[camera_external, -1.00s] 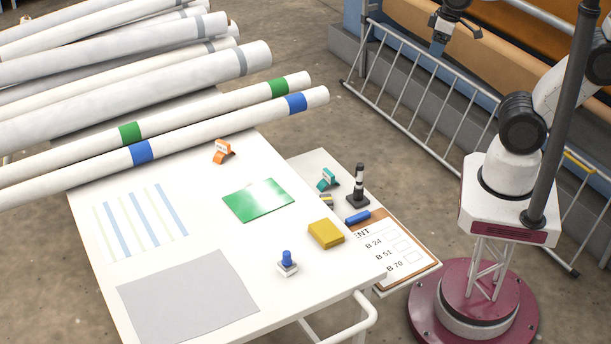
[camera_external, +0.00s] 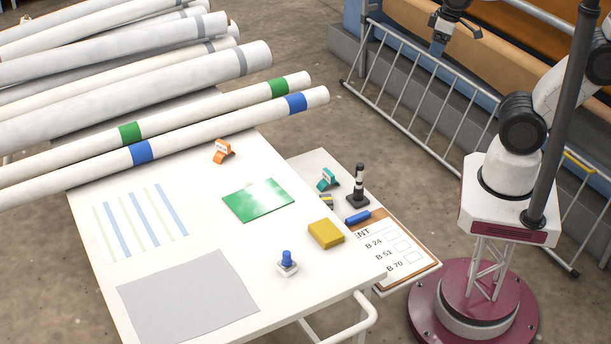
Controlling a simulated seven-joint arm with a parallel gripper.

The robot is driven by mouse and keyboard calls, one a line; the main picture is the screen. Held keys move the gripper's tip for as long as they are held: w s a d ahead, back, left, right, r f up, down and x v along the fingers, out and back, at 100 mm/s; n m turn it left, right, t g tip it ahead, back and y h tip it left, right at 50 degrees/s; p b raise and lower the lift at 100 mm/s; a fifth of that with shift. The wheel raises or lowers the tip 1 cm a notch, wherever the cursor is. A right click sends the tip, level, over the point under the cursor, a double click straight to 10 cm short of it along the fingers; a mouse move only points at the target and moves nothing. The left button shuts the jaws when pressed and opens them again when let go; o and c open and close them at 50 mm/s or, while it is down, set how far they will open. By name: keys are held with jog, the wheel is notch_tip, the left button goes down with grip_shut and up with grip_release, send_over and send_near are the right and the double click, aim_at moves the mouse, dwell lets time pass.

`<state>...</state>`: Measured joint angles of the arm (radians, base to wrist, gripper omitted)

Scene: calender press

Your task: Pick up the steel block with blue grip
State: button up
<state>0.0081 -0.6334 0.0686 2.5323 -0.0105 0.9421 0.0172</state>
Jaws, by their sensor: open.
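The steel block with blue grip (camera_external: 287,268) stands upright on the white table, near its front right part. Its base is a small pale metal block and its blue knob points up. My gripper (camera_external: 457,32) is at the top of the picture, above the railing and far from the block. It is open and empty, with its two fingers spread. Part of it is cut off by the top edge.
A yellow block (camera_external: 326,234) lies close to the steel block, and a green sheet (camera_external: 258,200) lies behind. A grey mat (camera_external: 188,299) is to the left. A black post (camera_external: 358,187) stands on the side shelf. Long white rolls cross the table's back.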

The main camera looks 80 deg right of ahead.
aim_at(289, 259)
jog(key=c, duration=0.5)
jog(key=shift+w, duration=0.1)
